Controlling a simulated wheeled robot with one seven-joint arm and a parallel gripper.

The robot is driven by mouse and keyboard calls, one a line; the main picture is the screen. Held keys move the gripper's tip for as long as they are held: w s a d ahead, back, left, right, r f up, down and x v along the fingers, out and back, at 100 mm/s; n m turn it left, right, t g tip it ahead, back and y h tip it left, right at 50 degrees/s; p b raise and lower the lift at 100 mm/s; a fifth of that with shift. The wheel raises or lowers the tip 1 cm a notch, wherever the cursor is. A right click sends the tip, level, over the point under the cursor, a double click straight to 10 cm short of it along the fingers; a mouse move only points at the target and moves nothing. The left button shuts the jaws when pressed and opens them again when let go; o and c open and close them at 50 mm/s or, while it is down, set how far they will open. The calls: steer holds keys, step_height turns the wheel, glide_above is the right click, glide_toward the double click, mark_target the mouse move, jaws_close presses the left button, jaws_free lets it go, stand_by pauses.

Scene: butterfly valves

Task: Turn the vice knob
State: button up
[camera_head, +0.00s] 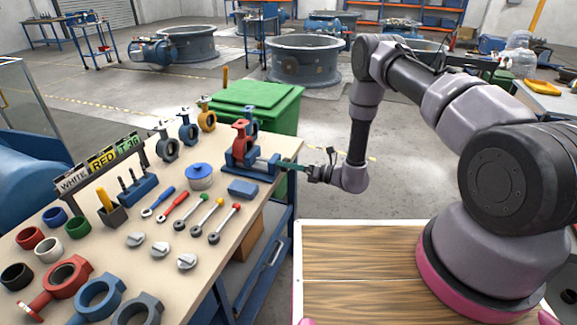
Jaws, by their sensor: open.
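A blue vice (240,168) stands at the right edge of the workbench, with a red valve part (241,140) set upright in it. Its screw end points right, toward my arm. The vice knob is small here and cannot be told clearly from my fingertips. My gripper (302,168) is just right of the vice, over the bench edge, with a narrow green piece at its tip side. It is open, and its fingers are close to the screw end. I cannot tell whether they touch or surround the knob.
The workbench (120,215) holds valve rings, several screwdrivers and wrenches, a blue-lidded jar (199,175) and a blue block (243,188) in front of the vice. A green bin (265,100) stands behind the vice. Open floor (400,190) lies right of the bench.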

steer(key=c, duration=1.4)
steer(key=shift+m, duration=0.5)
steer(key=o, duration=1.4)
steer(key=shift+d, duration=0.1)
steer(key=v, duration=1)
steer(key=shift+d, duration=0.3)
